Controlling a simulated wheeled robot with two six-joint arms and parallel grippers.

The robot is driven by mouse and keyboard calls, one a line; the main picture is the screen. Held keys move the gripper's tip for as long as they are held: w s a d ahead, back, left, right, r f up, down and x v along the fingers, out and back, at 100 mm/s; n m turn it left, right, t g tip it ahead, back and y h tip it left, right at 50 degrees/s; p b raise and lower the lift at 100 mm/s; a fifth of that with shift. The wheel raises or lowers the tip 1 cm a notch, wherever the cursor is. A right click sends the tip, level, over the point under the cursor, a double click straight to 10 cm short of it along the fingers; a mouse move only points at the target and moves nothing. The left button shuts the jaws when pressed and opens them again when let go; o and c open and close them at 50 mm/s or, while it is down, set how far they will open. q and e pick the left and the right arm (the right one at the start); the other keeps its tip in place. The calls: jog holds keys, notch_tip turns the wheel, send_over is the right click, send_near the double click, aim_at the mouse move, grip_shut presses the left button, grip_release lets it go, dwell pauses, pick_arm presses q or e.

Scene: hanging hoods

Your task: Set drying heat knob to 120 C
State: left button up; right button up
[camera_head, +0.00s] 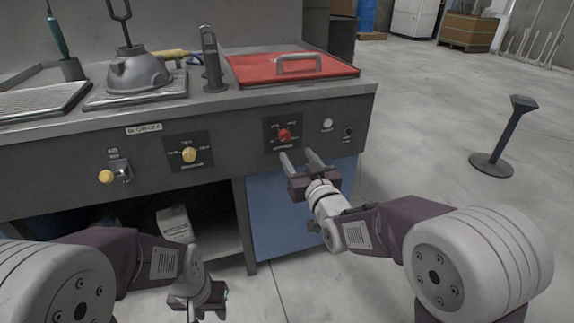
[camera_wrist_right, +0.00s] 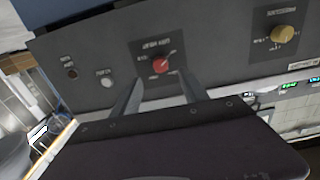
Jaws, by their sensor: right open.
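The drying heat knob is most likely the red knob (camera_head: 284,135) on a dark label plate on the front panel, below the red lid. It also shows in the right wrist view (camera_wrist_right: 161,65), where the label lettering is upside down and too small to read surely. My right gripper (camera_head: 301,158) is open just below and in front of the red knob. In the right wrist view its two fingers (camera_wrist_right: 158,95) point toward the panel on either side of the knob, apart from it. My left gripper (camera_head: 198,302) hangs low at the bottom, its finger opening unclear.
A yellow knob (camera_head: 189,155) and a yellow switch (camera_head: 107,176) sit further left on the panel. A white button (camera_head: 327,124) is right of the red knob. The red lid (camera_head: 291,68) lies above. A post stand (camera_head: 503,139) stands on open floor at right.

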aim_at(286, 138)
jog(key=b+x, duration=0.2)
jog(key=x, duration=0.5)
jog(key=shift+w+a+f+b, duration=0.1)
jog(key=shift+w+a+b, duration=0.05)
jog(key=shift+w+b, duration=0.2)
jog(key=shift+w+a, duration=0.15)
jog(key=shift+w, duration=0.45)
jog(key=shift+c, duration=0.3)
grip_shut()
